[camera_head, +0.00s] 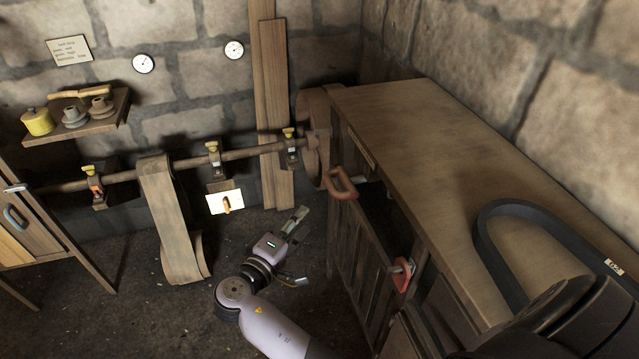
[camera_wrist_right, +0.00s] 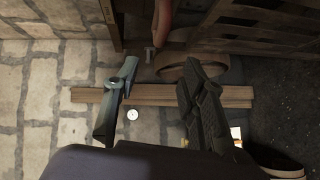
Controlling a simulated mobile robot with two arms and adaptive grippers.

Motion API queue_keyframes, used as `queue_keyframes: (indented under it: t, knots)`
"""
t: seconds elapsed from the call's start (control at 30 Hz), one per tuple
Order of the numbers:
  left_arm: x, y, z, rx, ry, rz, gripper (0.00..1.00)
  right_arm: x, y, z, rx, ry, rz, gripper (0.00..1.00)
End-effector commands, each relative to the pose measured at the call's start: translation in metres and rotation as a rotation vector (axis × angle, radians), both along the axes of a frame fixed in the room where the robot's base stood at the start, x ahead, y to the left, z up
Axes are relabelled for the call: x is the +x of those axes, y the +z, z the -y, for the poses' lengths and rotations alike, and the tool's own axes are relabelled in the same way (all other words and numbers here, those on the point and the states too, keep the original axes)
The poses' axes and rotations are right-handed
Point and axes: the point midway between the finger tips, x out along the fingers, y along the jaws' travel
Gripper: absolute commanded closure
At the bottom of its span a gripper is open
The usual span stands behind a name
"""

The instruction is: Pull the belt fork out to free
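In the right wrist view an orange-red handle (camera_wrist_right: 163,20) shows at the top, beyond the fingertips. My left gripper is out of view.
A white plate with a peg (camera_head: 224,202) hangs below the shaft.

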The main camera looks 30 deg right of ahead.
Motion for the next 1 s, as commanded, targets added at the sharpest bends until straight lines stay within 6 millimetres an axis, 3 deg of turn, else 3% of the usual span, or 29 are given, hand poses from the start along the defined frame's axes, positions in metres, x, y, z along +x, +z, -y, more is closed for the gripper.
queue_keyframes:
  t: [0.27,0.7,1.0]
  knots:
    - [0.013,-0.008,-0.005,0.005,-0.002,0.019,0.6,0.026,-0.009,0.042,-0.003,0.0,-0.001,0.61]
    - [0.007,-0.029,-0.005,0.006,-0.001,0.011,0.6,0.074,-0.022,0.119,-0.002,0.002,-0.002,0.61]
    - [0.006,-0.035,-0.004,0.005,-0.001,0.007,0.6,0.089,-0.026,0.141,0.002,0.004,-0.004,0.61]
